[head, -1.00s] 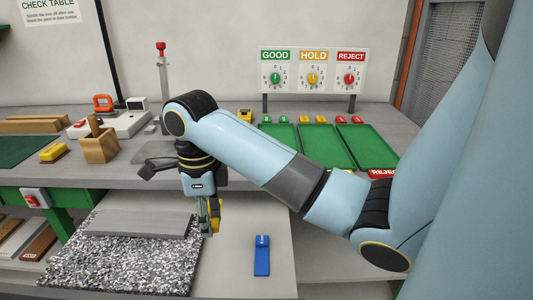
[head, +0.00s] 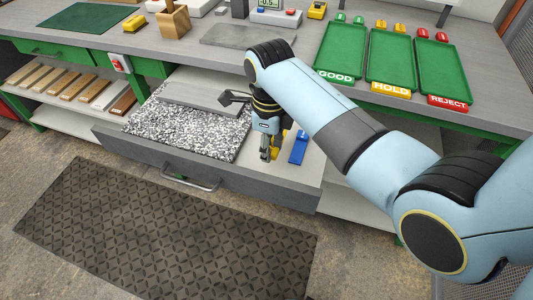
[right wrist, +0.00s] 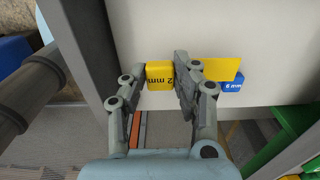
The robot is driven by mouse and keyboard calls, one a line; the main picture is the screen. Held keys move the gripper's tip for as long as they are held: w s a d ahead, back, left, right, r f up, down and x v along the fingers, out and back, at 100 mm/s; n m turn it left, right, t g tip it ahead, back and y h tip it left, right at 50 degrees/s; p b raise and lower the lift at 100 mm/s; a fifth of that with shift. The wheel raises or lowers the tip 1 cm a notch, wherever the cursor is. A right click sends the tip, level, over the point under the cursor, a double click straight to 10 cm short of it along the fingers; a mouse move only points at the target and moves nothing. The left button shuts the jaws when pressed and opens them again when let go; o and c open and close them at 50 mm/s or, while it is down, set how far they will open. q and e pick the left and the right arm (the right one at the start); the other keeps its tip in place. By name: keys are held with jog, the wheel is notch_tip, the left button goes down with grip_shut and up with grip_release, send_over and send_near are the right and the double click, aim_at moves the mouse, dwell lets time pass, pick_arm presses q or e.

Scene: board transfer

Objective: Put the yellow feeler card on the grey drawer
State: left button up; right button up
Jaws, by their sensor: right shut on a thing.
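The yellow feeler card, marked "2 mm" in the right wrist view (right wrist: 160,75), is between the fingers of my right gripper (right wrist: 155,90). It extends past the right finger. In the head view, my right gripper (head: 266,155) points down inside the open grey drawer (head: 250,188), near its front edge, with the card mostly hidden behind the fingers. I cannot tell whether the card touches the drawer floor. A blue card (head: 298,147) lies on the pale drawer floor just right of the gripper. My left gripper is not in view.
A speckled slab (head: 187,130) with a grey bar (head: 205,96) on it fills the drawer's left part. The drawer handle (head: 190,183) projects in front. Green trays (head: 390,55) labelled GOOD, HOLD and REJECT sit on the bench above. A dark mat (head: 165,225) lies on the floor.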

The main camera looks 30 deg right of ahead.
aim_at(265, 164)
jog(key=shift+w+a+f, duration=0.3)
jog(key=shift+w+f, duration=0.2)
jog(key=shift+w, duration=0.15)
jog(key=shift+f, duration=1.85)
jog(key=shift+f+b, duration=0.2)
jog(key=shift+b, duration=0.15)
jog(key=o, duration=0.9)
jog(key=shift+o, duration=0.2)
notch_tip(265, 164, up, 12)
jog(key=p, duration=0.1)
jog(key=shift+r+p, duration=0.2)
jog(key=shift+p, duration=0.1)
